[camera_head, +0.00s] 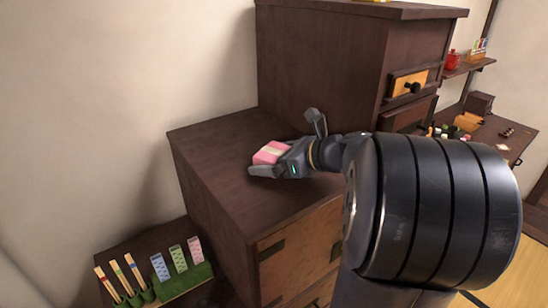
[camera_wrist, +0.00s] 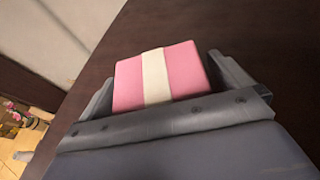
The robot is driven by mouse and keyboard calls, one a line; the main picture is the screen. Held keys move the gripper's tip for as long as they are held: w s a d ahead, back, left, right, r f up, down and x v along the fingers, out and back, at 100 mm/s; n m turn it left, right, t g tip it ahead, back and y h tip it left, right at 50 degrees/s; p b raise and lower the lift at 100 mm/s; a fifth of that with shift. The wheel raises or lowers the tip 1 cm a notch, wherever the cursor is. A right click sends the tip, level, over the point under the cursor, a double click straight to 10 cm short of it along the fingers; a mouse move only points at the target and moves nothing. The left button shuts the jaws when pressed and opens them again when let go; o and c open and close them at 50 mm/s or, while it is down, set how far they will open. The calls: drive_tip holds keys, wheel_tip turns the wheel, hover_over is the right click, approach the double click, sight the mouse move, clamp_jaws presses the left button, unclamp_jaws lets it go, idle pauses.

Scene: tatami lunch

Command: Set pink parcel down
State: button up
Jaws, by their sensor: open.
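The pink parcel (camera_head: 268,153) with a pale band lies on the dark wooden top of the low chest (camera_head: 225,180). My gripper (camera_head: 282,156) is low over that top, with its jaws open at the parcel. In the wrist view the pink parcel (camera_wrist: 160,77) sits between the spread fingers of my gripper (camera_wrist: 165,92), with a small gap visible on the right side. Its near edge is hidden behind the gripper body. The parcel appears to rest flat on the wood.
A taller dark cabinet (camera_head: 325,60) with a drawer stands right behind the chest top. The cream wall (camera_head: 120,70) is to the left. A lower shelf (camera_head: 130,250) holds a green rack (camera_head: 185,282) with coloured cards. The chest top's left and front areas are clear.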

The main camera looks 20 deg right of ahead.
drive_tip(key=shift+r, duration=0.3)
drive_tip(key=shift+s+d, duration=0.25)
drive_tip(key=shift+s, duration=0.05)
drive_tip(key=v, duration=1.1)
drive_tip(key=shift+s+b, duration=0.1)
drive_tip(key=shift+b, duration=0.2)
drive_tip(key=x, duration=1.2)
drive_tip(key=shift+p, duration=0.4)
drive_tip(key=shift+r, duration=0.7)
